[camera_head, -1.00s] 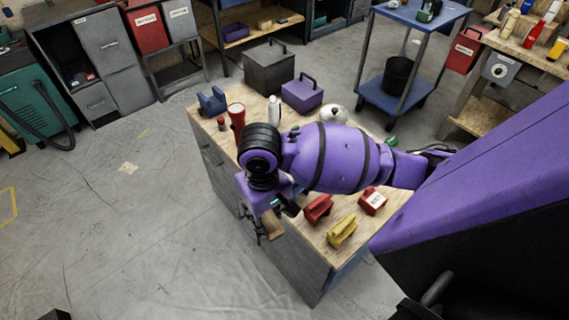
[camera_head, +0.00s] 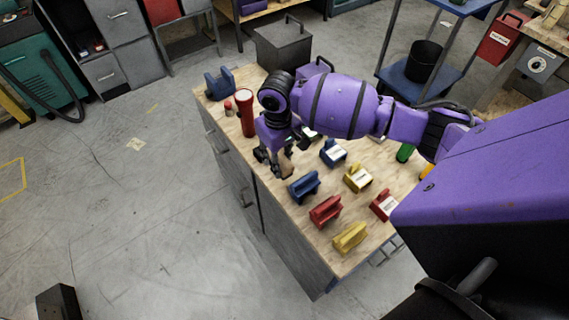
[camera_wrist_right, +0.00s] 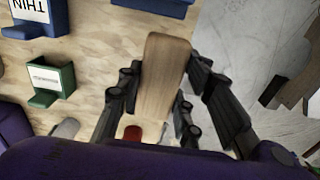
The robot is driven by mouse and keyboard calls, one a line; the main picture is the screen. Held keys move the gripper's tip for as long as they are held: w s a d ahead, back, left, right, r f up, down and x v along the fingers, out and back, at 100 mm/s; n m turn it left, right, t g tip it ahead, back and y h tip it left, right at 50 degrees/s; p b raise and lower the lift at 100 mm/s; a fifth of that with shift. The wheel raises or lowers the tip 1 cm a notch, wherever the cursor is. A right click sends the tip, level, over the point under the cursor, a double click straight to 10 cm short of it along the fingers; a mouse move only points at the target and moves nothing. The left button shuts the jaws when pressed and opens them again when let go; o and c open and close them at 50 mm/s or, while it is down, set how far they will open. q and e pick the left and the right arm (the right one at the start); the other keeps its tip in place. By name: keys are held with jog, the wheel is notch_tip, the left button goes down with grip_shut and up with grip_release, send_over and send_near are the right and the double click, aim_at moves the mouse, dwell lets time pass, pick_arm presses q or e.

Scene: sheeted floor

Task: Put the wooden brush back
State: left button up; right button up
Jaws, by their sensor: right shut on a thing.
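The wooden brush (camera_wrist_right: 163,75) is a plain pale wooden block in the right wrist view. My right gripper (camera_wrist_right: 157,100) is shut on it, with a finger on each side. In the head view the right gripper (camera_head: 274,162) holds the brush (camera_head: 286,168) at the left edge of the workbench (camera_head: 296,228), left of a blue holder (camera_head: 304,186). I cannot tell its height above the bench. Any bristles are hidden or not clear. My left gripper is not in view.
Red (camera_head: 325,210) and yellow (camera_head: 350,237) holders stand at the near end. Labelled blue (camera_head: 333,152), yellow (camera_head: 358,178) and red (camera_head: 384,204) holders stand behind them. A red flashlight (camera_head: 245,112) stands at the left edge. A blue holder labelled "THIN" (camera_wrist_right: 32,14) shows in the wrist view.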

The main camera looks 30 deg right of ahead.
aim_at(285, 159)
jog(key=d+f, duration=0.1)
jog(key=w+d+f, duration=0.1)
jog(key=f, duration=0.1)
jog(key=shift+d, duration=0.1)
jog(key=f, duration=0.3)
jog(key=shift+w+d+f+b, duration=0.1)
jog(key=shift+d+f+b, duration=0.1)
jog(key=shift+b, duration=0.15)
jog(key=o, duration=1)
jog(key=shift+f, duration=0.1)
notch_tip(285, 159, up, 12)
jog(key=shift+r+p, duration=0.15)
jog(key=shift+p, duration=0.5)
